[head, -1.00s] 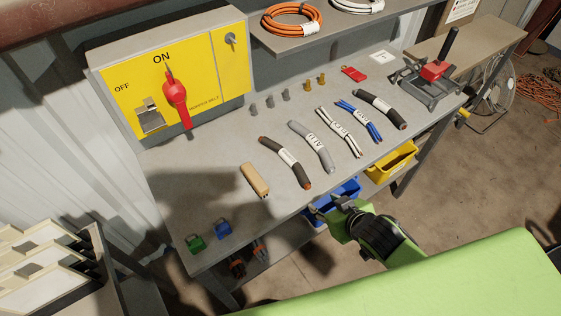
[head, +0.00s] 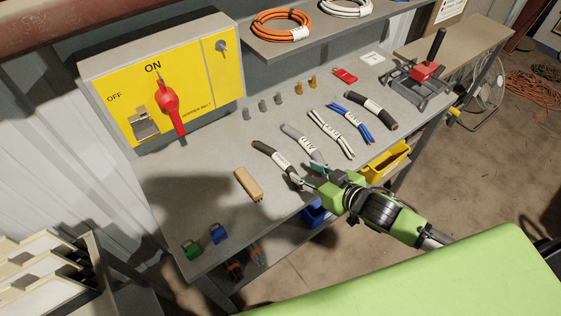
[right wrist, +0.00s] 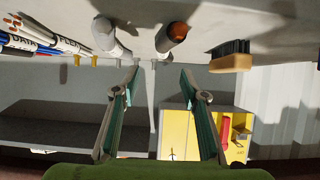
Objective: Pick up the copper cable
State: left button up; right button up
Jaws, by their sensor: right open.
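A black cable (head: 272,157) with a copper-coloured end and a white label lies on the grey bench, nearest the brush. In the right wrist view, a copper-coloured cable end (right wrist: 174,36) shows just beyond the fingertips. My right gripper (head: 307,179) reaches over the bench's front edge, its fingers at the near end of this cable and partly covering it. In the right wrist view my right gripper (right wrist: 160,72) is open, with nothing between its fingers. A second black cable (head: 372,110) with a coppery end lies farther right. My left gripper is not in view.
A grey cable (head: 302,144) lies just right of the near black cable, followed by white cables (head: 331,135) and blue cables (head: 351,123). A wooden-backed brush (head: 249,184) lies to the left. A yellow bin (head: 386,164) hangs below the front edge.

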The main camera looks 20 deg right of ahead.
aim_at(284, 161)
jog(key=x, duration=0.6)
jog(key=shift+r, duration=0.1)
jog(key=shift+w+a+p, duration=0.2)
jog(key=shift+w+p, duration=0.1)
jog(key=shift+p, duration=0.1)
jog(key=shift+p+x, duration=0.5)
jog(key=shift+x, duration=1.85)
jog(key=shift+s+a, duration=0.15)
jog(key=shift+a, duration=0.05)
grip_shut()
